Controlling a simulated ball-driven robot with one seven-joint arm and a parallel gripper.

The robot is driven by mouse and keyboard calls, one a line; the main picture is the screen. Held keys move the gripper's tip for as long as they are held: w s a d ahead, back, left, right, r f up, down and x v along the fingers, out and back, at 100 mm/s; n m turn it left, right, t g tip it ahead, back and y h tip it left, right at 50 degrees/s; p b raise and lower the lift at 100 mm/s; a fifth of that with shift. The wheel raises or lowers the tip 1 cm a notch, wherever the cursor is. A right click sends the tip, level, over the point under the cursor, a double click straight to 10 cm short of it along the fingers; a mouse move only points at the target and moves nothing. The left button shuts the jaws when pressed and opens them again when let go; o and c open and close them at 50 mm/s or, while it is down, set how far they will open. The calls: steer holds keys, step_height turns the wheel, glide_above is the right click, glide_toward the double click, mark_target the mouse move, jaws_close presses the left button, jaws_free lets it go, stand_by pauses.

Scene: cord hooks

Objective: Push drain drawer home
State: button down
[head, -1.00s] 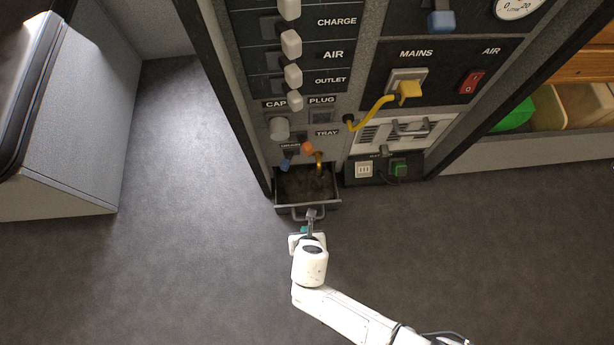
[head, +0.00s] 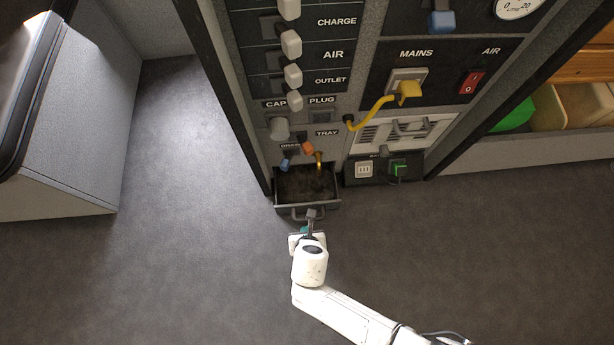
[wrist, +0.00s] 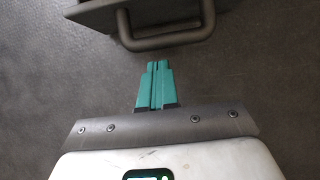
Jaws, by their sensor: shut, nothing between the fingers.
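The drain drawer (head: 307,192) is a dark open tray pulled out from the bottom of the panel in the head view, with its inside visible from above. Its bar handle (head: 302,215) is on the front and also shows in the wrist view (wrist: 166,43). My gripper (head: 310,216) is at the drawer's front, by the handle. In the wrist view the teal fingers of my gripper (wrist: 157,64) are shut together and empty, just short of the handle in the picture. I cannot tell whether they touch it.
Above the drawer are an orange-handled brass tap (head: 314,155) and a blue lever (head: 286,164). A socket box (head: 364,170) with a green plug (head: 398,168) stands to the right. A grey cabinet (head: 70,140) is at left. The floor around is clear.

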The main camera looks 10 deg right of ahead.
steer(key=shift+w, duration=0.15)
stand_by(0.4)
steer(key=shift+w+d+b, duration=0.2)
steer(key=shift+w+b, duration=0.65)
steer(key=shift+w, duration=5.5)
steer(key=shift+r, duration=0.1)
steer(key=w+p+v, duration=0.1)
steer(key=p+v, duration=0.7)
steer(key=p, duration=0.2)
steer(key=shift+r, duration=0.6)
steer(key=shift+d, duration=0.1)
